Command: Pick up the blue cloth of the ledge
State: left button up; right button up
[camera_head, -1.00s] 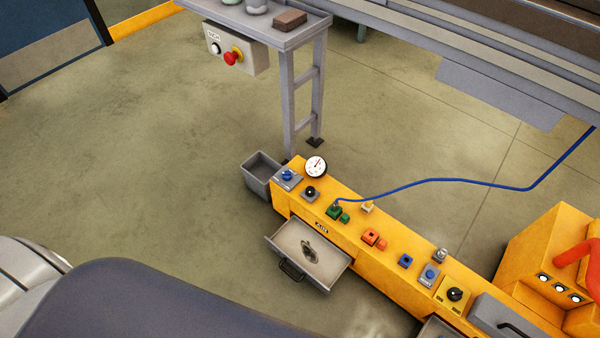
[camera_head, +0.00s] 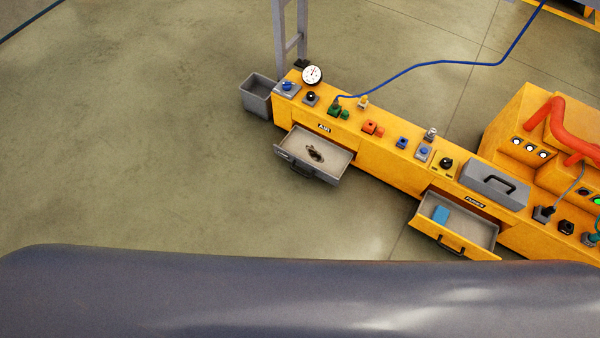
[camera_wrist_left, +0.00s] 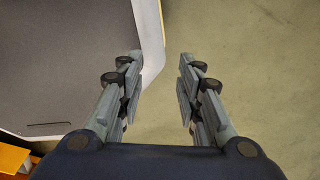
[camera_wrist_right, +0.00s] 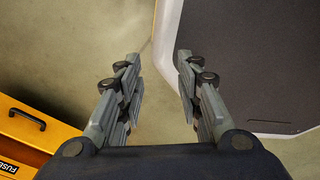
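A small blue piece (camera_head: 441,214) lies inside an open yellow-fronted drawer (camera_head: 475,232) at the right of the head view. It is too small to tell whether it is the cloth, and no other cloth is clear on any ledge. My left gripper (camera_wrist_left: 160,80) is open and empty in the left wrist view. My right gripper (camera_wrist_right: 157,80) is open and empty in the right wrist view. Neither gripper shows in the head view, and both are away from the blue piece.
A low yellow console (camera_head: 375,145) with buttons runs diagonally. Its other open drawer (camera_head: 320,155) holds a dark item. A grey bin (camera_head: 257,97) stands at its left end. A grey case (camera_head: 494,184) and red pipe (camera_head: 552,120) are at right. The left floor is clear.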

aim_at(440, 215)
jog(key=z, duration=1.6)
jog(key=u, duration=1.05)
jog(key=k+l, duration=0.15)
jog(key=k, duration=0.2)
